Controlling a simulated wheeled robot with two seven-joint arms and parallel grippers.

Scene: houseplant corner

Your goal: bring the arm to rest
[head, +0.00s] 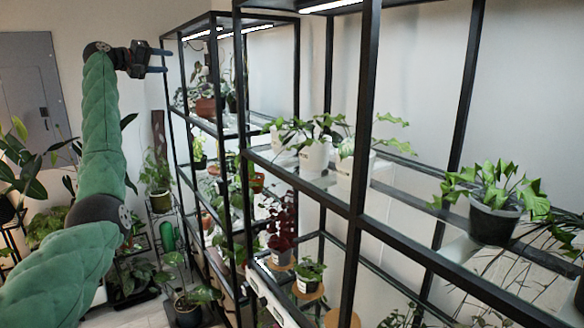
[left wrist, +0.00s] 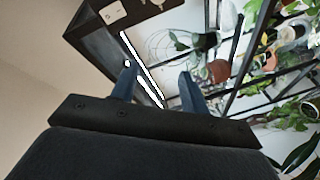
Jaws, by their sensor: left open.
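My left arm, in a green quilted sleeve, rises at the left of the head view. My left gripper (head: 160,60) is at its top, close to the upper corner of the far black shelf rack (head: 205,22). In the left wrist view the two blue fingers of my left gripper (left wrist: 157,85) stand apart with nothing between them. The rack's top and a light strip show behind them, and I cannot tell the exact gap. My right gripper is not in view.
The near black rack (head: 358,130) fills the right, with a dark potted plant (head: 493,218) and white pots (head: 316,155) on its shelf. Several plants stand on the floor and on a stand at the left. A grey panel (head: 32,90) is on the back wall.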

